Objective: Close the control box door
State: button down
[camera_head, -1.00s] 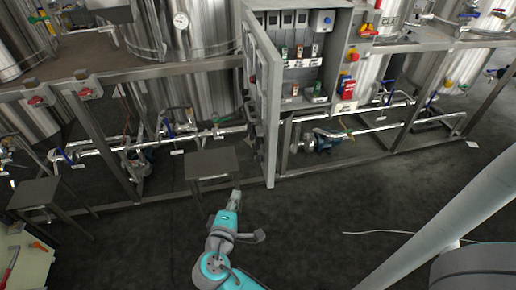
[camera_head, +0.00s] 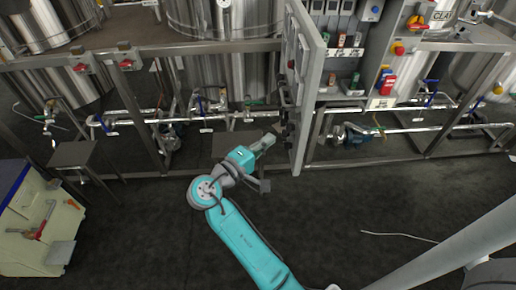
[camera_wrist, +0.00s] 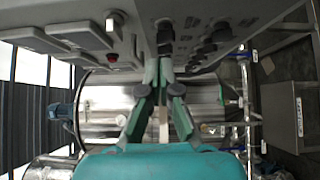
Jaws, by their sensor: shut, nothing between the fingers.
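The control box (camera_head: 345,50) is a grey cabinet at the upper right of the head view, with switches and coloured buttons inside. Its door (camera_head: 311,85) stands open, swung out towards me and seen nearly edge-on, with dark knobs on its left face. My gripper (camera_head: 268,140) is just left of the door's lower part. In the wrist view, my gripper (camera_wrist: 160,72) is shut and empty. A grey panel (camera_wrist: 75,20) with displays and black knobs, apparently the door's front, lies close above the fingertips. I cannot tell whether they touch it.
Steel tanks (camera_head: 225,18) and low pipes stand behind a metal frame. A small dark table (camera_head: 75,157) is at the left, and a blue and cream cabinet (camera_head: 35,225) with red-handled tools is at the lower left.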

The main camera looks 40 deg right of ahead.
aim_at(297, 128)
jog(key=d, duration=0.3)
jog(key=s+d, duration=0.1)
jog(key=d, duration=0.1)
jog(key=shift+d, duration=0.15)
jog(key=shift+s+d, duration=0.4)
jog(key=shift+d, duration=0.25)
